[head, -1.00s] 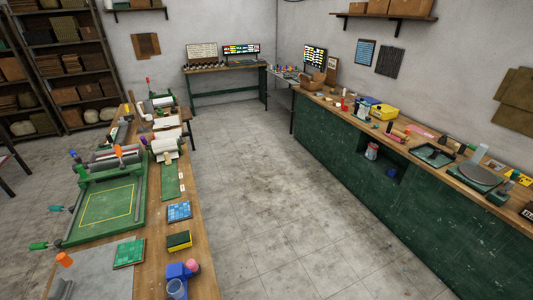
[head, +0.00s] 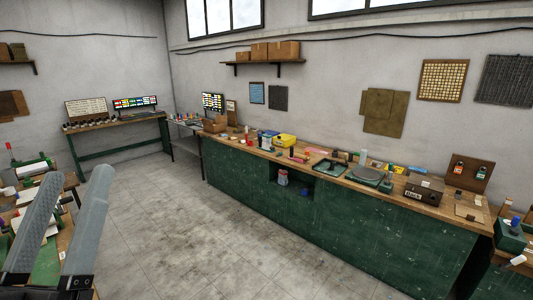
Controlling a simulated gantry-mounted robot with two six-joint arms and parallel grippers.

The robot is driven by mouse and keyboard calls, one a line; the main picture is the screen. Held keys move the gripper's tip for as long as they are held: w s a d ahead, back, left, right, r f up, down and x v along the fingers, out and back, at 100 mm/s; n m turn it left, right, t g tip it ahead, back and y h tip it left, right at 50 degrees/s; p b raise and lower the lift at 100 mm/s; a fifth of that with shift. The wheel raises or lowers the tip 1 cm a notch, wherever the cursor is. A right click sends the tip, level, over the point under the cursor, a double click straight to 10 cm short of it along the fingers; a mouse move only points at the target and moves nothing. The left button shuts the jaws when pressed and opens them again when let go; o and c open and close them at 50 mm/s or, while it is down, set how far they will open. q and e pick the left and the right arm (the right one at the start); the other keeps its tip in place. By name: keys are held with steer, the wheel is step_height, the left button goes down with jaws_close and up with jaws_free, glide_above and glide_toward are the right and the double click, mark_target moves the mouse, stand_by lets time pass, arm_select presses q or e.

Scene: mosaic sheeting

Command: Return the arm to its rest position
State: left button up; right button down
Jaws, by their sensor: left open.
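My left gripper (head: 66,225) is at the lower left of the head view. Its two long grey fingers stand apart and point up, with nothing visible between them but the bench behind. It is over the near part of the left workbench (head: 66,183) and hides much of it. My right gripper is not in view.
A long green bench (head: 330,215) runs along the right wall, with a yellow box (head: 284,141), a dark tray (head: 331,167) and a black box (head: 424,190) on top. A green table (head: 120,139) with display boards stands at the back. The floor (head: 190,225) between the benches is clear.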

arm_select(q)
steer(key=s+d+r+m+t+h, duration=0.2)
steer(key=s+d+r+m+h, duration=0.2)
steer(key=s+r+m+h, duration=0.15)
step_height(320, 180, up, 21)
steer(key=w+p, duration=0.1)
steer(key=p, duration=1.9)
steer(key=shift+w+a+f+g+p, duration=0.15)
steer(key=shift+w+f+g+p, duration=0.05)
steer(key=shift+g+p, duration=0.1)
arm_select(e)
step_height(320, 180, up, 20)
arm_select(q)
steer(key=shift+a+f+n+y, duration=0.1)
steer(key=shift+n+y, duration=0.15)
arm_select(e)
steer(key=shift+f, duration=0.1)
